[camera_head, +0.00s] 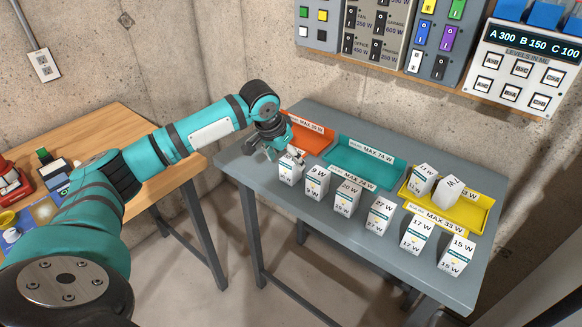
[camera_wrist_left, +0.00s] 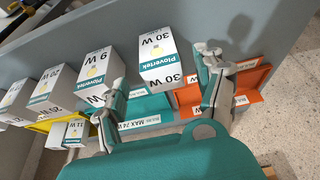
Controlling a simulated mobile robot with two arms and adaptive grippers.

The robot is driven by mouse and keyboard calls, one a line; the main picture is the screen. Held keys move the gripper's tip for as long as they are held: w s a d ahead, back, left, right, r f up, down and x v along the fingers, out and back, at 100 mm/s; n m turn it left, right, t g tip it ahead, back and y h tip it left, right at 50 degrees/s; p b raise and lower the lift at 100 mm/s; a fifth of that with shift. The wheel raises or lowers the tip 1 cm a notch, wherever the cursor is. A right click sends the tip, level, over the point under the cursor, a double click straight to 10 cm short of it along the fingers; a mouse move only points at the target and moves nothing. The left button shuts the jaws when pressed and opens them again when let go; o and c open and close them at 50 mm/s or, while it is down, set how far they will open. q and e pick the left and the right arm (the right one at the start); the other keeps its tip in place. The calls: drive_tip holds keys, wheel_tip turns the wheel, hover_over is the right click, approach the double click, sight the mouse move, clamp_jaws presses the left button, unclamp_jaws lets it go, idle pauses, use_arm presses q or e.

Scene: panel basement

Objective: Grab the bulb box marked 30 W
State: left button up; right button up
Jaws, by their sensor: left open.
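The white bulb box marked 30 W (camera_wrist_left: 157,56) stands upright at the left end of a row of boxes in the head view (camera_head: 290,172). Its front shows a yellow bulb picture and a teal band in the wrist view. My left gripper (camera_head: 284,153) is over it and hides part of its top in the head view. In the left wrist view the left gripper (camera_wrist_left: 162,78) is open, with one finger on each side of the box. Gaps show between the fingers and the box. The right gripper is not in view.
The 9 W box (camera_head: 317,183) stands close beside, then 20 W (camera_head: 347,197), 27 W, 17 W and 15 W boxes. Behind are an orange tray (camera_head: 318,146), a teal tray (camera_head: 345,158) and a yellow tray (camera_head: 482,221) holding two boxes. The grey table's (camera_head: 255,178) left end is free.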

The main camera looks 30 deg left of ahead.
use_arm(q)
drive_tip(key=shift+x, duration=1)
drive_tip(key=x, duration=0.2)
drive_tip(key=p+x, duration=0.1)
drive_tip(key=x, duration=0.1)
drive_tip(key=shift+w+a, duration=0.1)
drive_tip(key=shift+w, duration=0.3)
drive_tip(key=shift+w+f, duration=0.1)
drive_tip(key=shift+f, duration=0.2)
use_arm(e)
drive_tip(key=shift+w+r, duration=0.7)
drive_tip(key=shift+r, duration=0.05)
use_arm(q)
drive_tip(key=shift+c, duration=0.4)
drive_tip(key=c, duration=1.2)
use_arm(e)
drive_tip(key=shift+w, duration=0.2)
